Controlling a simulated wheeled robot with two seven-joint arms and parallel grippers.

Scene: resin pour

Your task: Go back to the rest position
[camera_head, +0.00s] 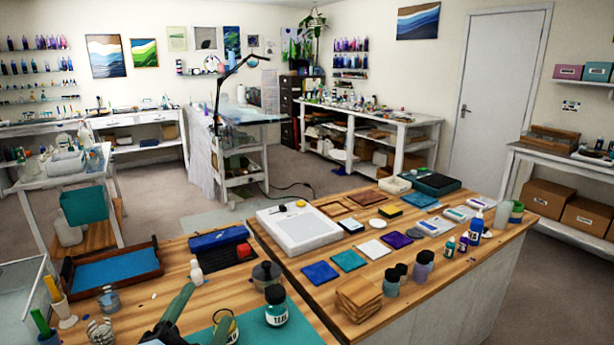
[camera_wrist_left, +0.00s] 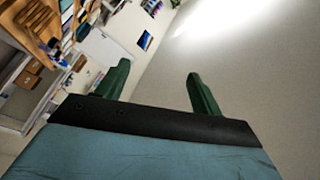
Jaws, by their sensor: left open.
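My left gripper (camera_head: 205,306) shows at the bottom of the head view, above the near wooden worktop (camera_head: 150,300). Its green fingers stand apart with nothing between them. In the left wrist view the same open gripper (camera_wrist_left: 160,84) is empty and tilted, with a wall and shelves behind it. A teal-labelled jar (camera_head: 276,308) stands on the worktop to the right of the gripper. Another jar (camera_head: 232,328) is partly hidden beside a finger. I cannot tell whether the finger touches it. My right gripper is in neither view.
A blue-lined wooden tray (camera_head: 113,270), a grey lidded pot (camera_head: 266,274) and a small white bottle (camera_head: 196,272) stand on the near worktop. The right worktop holds coloured tiles (camera_head: 348,260), a white slab (camera_head: 296,230) and dark-capped jars (camera_head: 392,282). Open floor (camera_head: 318,186) lies beyond.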

